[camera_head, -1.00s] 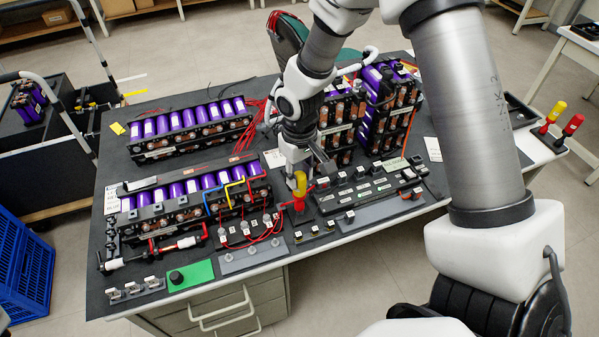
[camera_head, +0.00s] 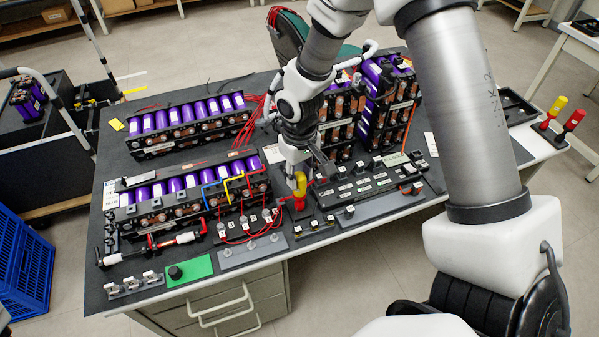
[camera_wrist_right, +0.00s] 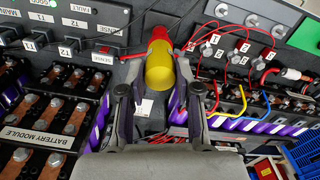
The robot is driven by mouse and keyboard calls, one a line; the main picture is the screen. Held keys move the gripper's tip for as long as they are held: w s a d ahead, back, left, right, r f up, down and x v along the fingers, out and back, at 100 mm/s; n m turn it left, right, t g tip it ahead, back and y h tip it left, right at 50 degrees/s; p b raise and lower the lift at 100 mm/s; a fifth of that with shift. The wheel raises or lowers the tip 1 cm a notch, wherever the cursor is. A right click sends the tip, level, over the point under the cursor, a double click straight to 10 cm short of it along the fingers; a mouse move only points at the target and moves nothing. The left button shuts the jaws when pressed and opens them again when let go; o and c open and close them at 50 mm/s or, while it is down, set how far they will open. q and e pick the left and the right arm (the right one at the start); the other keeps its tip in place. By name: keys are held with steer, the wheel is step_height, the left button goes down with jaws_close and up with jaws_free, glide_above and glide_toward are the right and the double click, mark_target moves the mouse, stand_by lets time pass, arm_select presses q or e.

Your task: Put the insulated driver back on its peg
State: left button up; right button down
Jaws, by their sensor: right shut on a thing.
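The insulated driver, with a yellow handle (camera_head: 300,184) and a red end (camera_head: 299,203), is in my right gripper (camera_head: 300,172) over the front middle of the bench. In the right wrist view, the fingers of my right gripper (camera_wrist_right: 160,98) are on both sides of the yellow handle (camera_wrist_right: 159,70), with the red end (camera_wrist_right: 159,36) pointing away. Its shaft is hidden. I cannot tell whether its end touches the bench. I cannot make out an empty peg. My left gripper is not in view.
Battery modules (camera_head: 190,120) and copper busbars fill the bench. Labelled dark trays (camera_head: 365,182) stand close right of the driver, red wires (camera_head: 252,228) close left. A black stand (camera_head: 549,138) with yellow and red tools is at the right corner. A green mat (camera_head: 189,272) lies at the front.

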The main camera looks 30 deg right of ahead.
steer(key=shift+f, duration=0.15)
steer(key=c, duration=0.7)
jaws_free()
step_height(320, 180, up, 6)
steer(key=p, duration=0.5)
steer(key=shift+p, duration=0.4)
